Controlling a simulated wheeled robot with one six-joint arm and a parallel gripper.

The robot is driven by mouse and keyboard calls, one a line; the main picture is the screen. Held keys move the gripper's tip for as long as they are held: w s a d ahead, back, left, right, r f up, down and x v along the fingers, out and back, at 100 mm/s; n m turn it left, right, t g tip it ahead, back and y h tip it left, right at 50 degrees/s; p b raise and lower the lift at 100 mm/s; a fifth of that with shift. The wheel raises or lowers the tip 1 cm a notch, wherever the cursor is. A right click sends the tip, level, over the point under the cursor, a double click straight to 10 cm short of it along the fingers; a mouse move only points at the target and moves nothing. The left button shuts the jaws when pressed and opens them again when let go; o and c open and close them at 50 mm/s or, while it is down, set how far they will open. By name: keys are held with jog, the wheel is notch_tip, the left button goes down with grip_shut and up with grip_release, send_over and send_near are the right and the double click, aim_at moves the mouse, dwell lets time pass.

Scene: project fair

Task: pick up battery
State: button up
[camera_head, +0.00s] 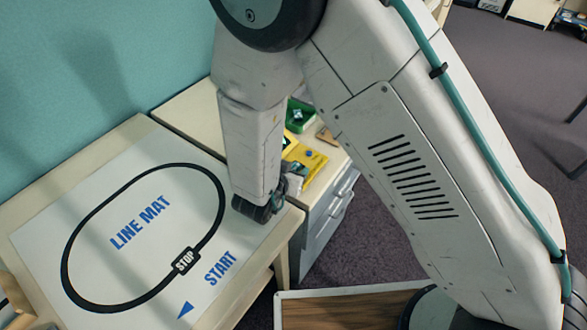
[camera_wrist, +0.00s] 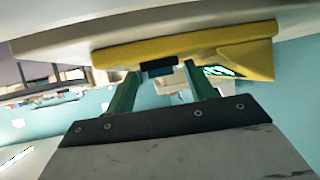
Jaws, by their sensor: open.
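My gripper (camera_wrist: 161,72) is open, with its two green fingers pointing at a yellow piece (camera_wrist: 205,50) in the wrist view. A small dark block (camera_wrist: 158,67) shows against the yellow piece, between the fingertips. It may be the battery, but I cannot tell for sure, nor whether the fingers touch it. In the head view my gripper (camera_head: 292,180) is low beside the yellow piece (camera_head: 304,156) on the drawer cabinet. My arm hides part of the cabinet top there.
A green item (camera_head: 299,114) lies farther back on the drawer cabinet (camera_head: 325,215). The line mat (camera_head: 110,185) covers the table at left, largely clear. A teal wall (camera_head: 80,70) stands behind. Carpeted floor (camera_head: 375,215) is open at right.

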grip_shut()
jog(key=shift+r, duration=0.1)
